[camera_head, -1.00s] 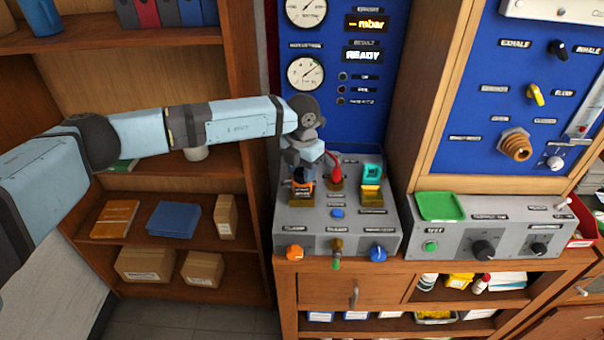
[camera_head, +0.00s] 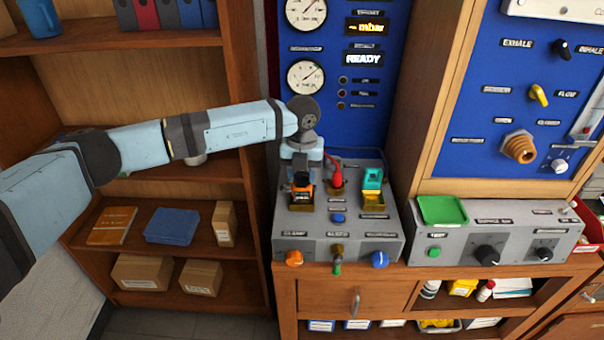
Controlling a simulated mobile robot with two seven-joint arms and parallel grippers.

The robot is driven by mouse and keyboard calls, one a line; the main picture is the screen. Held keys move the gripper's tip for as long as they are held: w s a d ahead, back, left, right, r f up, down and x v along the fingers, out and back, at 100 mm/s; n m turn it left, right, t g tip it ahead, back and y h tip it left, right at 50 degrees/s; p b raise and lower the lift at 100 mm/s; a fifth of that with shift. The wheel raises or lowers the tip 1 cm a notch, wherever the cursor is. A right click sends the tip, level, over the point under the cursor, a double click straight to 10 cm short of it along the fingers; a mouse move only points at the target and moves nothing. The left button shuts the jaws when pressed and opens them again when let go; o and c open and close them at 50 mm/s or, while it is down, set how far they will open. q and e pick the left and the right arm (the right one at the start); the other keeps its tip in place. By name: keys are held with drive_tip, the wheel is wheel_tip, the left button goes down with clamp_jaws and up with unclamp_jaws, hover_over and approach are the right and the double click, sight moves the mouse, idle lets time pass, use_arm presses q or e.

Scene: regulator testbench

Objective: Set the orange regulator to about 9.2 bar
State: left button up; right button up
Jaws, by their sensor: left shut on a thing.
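The orange regulator (camera_head: 291,191) sits in the left brass cradle on top of the grey test bench (camera_head: 318,222). My left gripper (camera_head: 301,181) comes down on it from above and is shut on its top; the fingers and black wrist cover much of it. A red regulator (camera_head: 336,174) stands to its right, and a teal regulator (camera_head: 372,179) sits in the right cradle. Two round gauges hang on the blue panel, the upper one (camera_head: 306,12) and the lower one (camera_head: 306,77); their readings are too small to tell. The displays show "mbar" and "READY". My right gripper is not in view.
An orange knob (camera_head: 294,258), a green-tipped fitting (camera_head: 337,267) and a blue knob (camera_head: 380,259) stick out of the bench front. A grey control box (camera_head: 500,236) with a green tray (camera_head: 442,210) stands to the right. A wooden shelf is at the left.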

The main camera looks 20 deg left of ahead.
sight(302, 175)
use_arm(q)
drive_tip(key=shift+r, duration=0.1)
drive_tip(key=o, duration=0.9)
drive_tip(key=shift+o, duration=0.2)
wheel_tip(302, 175, up, 14)
drive_tip(key=b, duration=0.2)
